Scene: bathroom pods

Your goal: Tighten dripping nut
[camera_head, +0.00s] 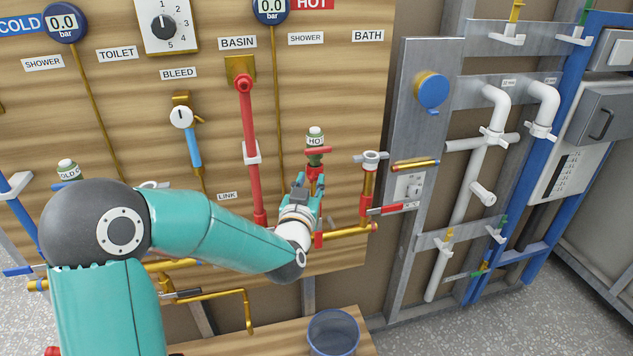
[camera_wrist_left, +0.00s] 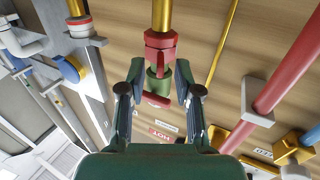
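A hot-water valve with a green body (camera_head: 315,160) and a red handle stands on the board, under a cap marked "HOT". The wrist view shows it upside down, with a red nut (camera_wrist_left: 160,42) between the green body (camera_wrist_left: 157,82) and a brass pipe. My left gripper (camera_head: 308,186) is at this valve, just below the handle. In the left wrist view its two fingers (camera_wrist_left: 159,75) are apart on either side of the fitting, with gaps showing. The gripper hides part of the fitting in the head view. No drip is visible. My right gripper is out of view.
A red pipe (camera_head: 249,140) runs down left of the valve. Another red and brass pipe (camera_head: 367,190) with a white-topped valve is close on the right. A bleed valve (camera_head: 182,118) is farther left. A bluish bucket (camera_head: 333,333) stands below.

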